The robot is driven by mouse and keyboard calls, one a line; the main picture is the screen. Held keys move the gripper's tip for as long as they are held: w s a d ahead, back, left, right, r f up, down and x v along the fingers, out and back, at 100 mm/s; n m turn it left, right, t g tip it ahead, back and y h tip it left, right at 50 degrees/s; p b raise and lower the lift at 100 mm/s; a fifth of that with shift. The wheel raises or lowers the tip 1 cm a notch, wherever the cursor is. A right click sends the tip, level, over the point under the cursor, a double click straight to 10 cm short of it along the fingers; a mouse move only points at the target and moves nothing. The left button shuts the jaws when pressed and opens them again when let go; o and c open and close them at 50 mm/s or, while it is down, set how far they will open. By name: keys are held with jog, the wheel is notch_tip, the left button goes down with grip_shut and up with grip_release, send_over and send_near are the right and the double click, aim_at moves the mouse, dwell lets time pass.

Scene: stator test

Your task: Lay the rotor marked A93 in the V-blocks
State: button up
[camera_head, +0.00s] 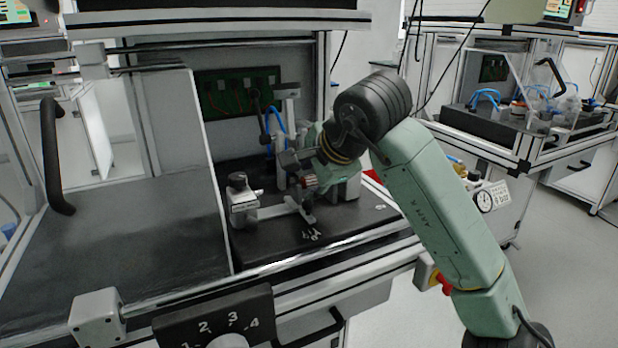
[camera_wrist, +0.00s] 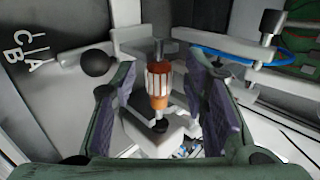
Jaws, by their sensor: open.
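A rotor (camera_wrist: 158,82) with copper-orange ends, a pale ribbed middle and a dark shaft lies between my gripper's two fingers in the wrist view, with a gap on each side. No A93 mark is readable on it. Its shaft ends lie over grey blocks, one at the near end (camera_wrist: 150,136); I cannot tell whether these are the V-blocks or whether the shaft touches them. My gripper (camera_wrist: 160,72) is open around the rotor. In the head view the rotor (camera_head: 310,182) shows small and partly hidden below my wrist.
A grey fixture with a black knob (camera_head: 238,182) stands left of the rotor; the knob (camera_wrist: 97,62) also shows in the wrist view. A post (camera_head: 287,105) and a blue hose (camera_wrist: 225,57) are close by. The dark bench top (camera_head: 262,246) is clear in front.

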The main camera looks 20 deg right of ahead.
dwell(0.3)
jog(key=v, duration=1.2)
